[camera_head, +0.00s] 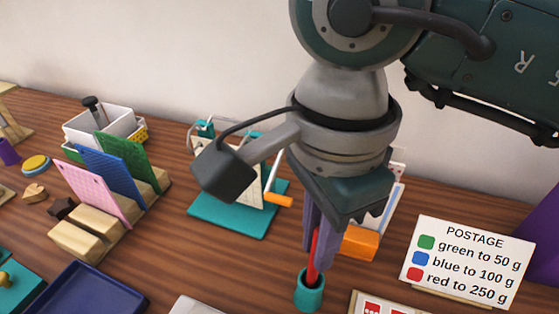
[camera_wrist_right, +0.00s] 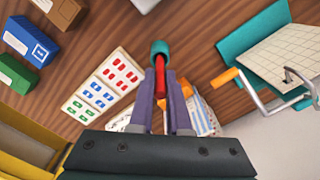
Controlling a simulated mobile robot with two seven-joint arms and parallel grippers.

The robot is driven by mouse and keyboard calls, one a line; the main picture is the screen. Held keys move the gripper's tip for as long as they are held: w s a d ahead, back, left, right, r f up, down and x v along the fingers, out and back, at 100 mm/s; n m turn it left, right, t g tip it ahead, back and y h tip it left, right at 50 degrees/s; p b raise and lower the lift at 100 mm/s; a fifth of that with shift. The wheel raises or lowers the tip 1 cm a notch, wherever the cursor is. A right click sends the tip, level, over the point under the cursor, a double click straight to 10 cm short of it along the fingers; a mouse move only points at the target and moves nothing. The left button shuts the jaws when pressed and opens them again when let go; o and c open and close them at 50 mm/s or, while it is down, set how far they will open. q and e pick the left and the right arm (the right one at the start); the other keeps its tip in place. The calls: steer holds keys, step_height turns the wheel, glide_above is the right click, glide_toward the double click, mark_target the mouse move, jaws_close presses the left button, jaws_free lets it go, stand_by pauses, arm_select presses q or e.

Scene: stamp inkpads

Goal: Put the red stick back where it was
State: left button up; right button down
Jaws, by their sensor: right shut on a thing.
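The red stick (camera_head: 313,258) stands nearly upright between the purple fingers of my right gripper (camera_head: 320,250), which is shut on it. Its lower end is at the mouth of a small teal cup (camera_head: 309,292) and appears to be inside it; how deep I cannot tell. In the right wrist view the red stick (camera_wrist_right: 160,82) runs from between the fingers of my right gripper (camera_wrist_right: 161,88) to the teal cup (camera_wrist_right: 160,47). My left gripper is not in view.
A postage sign (camera_head: 467,262) stands right of the cup. An orange block (camera_head: 359,243) is close behind the gripper. A teal board (camera_head: 233,217), a wooden rack (camera_head: 88,240) with coloured cards and a blue tray (camera_head: 95,290) lie left. A stamp sheet (camera_wrist_right: 103,86) lies near the cup.

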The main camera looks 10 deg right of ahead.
steer(key=shift+f, duration=1.5)
steer(key=shift+f, duration=0.1)
steer(key=shift+f+b, duration=0.15)
steer(key=shift+b, duration=0.25)
steer(key=c, duration=0.9)
jaws_free()
